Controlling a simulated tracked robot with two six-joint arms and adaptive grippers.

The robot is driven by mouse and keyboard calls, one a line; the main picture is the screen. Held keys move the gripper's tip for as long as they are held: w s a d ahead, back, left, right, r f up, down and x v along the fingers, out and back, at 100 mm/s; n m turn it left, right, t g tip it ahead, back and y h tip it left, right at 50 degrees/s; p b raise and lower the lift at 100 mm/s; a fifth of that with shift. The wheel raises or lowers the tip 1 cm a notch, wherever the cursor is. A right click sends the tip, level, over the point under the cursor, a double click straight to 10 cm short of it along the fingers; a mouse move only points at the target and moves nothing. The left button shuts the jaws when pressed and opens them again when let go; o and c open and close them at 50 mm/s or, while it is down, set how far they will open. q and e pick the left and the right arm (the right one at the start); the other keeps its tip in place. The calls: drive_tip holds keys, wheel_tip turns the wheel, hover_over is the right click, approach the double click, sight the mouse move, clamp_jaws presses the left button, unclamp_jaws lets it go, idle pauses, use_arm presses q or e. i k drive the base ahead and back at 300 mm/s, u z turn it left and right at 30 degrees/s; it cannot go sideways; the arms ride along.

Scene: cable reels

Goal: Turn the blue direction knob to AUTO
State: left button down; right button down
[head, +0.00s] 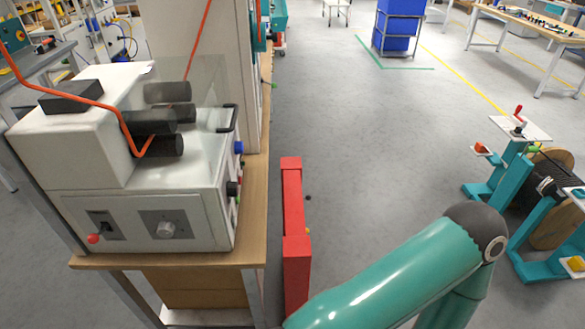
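A small blue knob (238,147) sticks out from the right-hand side of the white machine (75,155), near its top edge. I see it edge-on, so its pointer and any AUTO marking are hidden. A teal arm of mine comes in from the bottom of the picture and bends at a dark joint at the right. Neither of my grippers shows in this view, and nothing of mine is seen touching the knob.
The machine stands on a wooden-topped bench (252,215). A black knob (233,188) sits below the blue one. A grey dial (166,229) and a red-tipped lever (93,239) are on its front. A red post (295,215) stands right of the bench. Open floor lies beyond.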

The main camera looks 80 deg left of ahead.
sight(239, 146)
drive_tip(key=z, duration=0.3)
drive_tip(key=i, duration=0.5)
drive_tip(key=u, duration=1.5)
drive_tip(key=i, duration=0.2)
drive_tip(key=u, duration=2.25)
drive_tip(key=i, duration=0.5)
drive_tip(key=z, duration=0.2)
drive_tip(key=k, duration=0.5)
drive_tip(key=u, duration=0.25)
drive_tip(key=i, duration=0.4)
